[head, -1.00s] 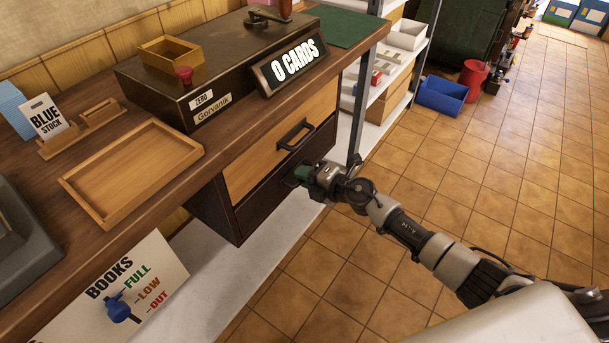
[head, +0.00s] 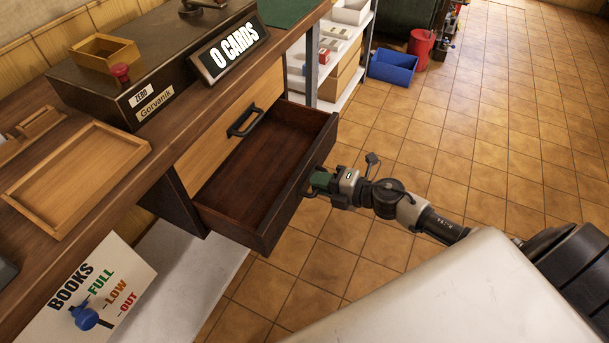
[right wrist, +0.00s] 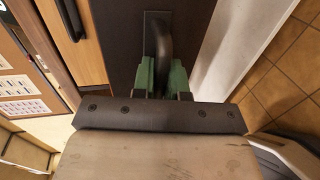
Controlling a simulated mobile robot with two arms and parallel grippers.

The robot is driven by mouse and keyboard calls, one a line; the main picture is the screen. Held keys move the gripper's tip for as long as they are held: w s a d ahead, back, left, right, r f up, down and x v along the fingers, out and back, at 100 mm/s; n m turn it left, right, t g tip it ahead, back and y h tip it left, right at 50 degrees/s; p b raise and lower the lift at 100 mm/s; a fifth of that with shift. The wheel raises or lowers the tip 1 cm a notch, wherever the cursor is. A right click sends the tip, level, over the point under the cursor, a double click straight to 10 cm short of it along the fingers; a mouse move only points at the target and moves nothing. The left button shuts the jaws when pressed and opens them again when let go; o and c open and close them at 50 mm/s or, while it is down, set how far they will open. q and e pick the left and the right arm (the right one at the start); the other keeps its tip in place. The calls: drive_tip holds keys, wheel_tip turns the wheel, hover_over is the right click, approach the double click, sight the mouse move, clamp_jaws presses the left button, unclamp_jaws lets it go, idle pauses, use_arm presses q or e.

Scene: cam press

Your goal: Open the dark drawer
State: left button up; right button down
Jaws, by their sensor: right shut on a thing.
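The dark drawer (head: 262,168) is pulled well out from under the counter in the head view, and its bare brown inside shows empty. My right gripper (head: 312,183) is at the outer side of the drawer's front panel. In the right wrist view its green fingers (right wrist: 161,77) are shut on the dark curved handle (right wrist: 160,42) of the drawer front (right wrist: 185,28). The handle is hidden behind the gripper in the head view. My left gripper is not in view.
Above is a light wood drawer front (head: 215,145) with a black handle. The counter holds a card machine (head: 150,62), a wooden tray (head: 80,175) and a small box. A blue bin (head: 393,66) and red bucket stand on the tiled floor. Floor on the right is clear.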

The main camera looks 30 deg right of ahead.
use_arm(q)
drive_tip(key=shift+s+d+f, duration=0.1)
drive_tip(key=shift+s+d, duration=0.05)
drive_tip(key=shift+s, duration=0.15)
use_arm(e)
drive_tip(key=shift+s+d, duration=0.4)
drive_tip(key=shift+s, duration=0.1)
drive_tip(key=c, duration=1.2)
unclamp_jaws()
drive_tip(key=shift+o, duration=0.2)
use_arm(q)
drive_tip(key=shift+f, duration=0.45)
use_arm(e)
drive_tip(key=v, duration=1)
drive_tip(key=shift+s+d, duration=0.2)
drive_tip(key=shift+s, duration=0.05)
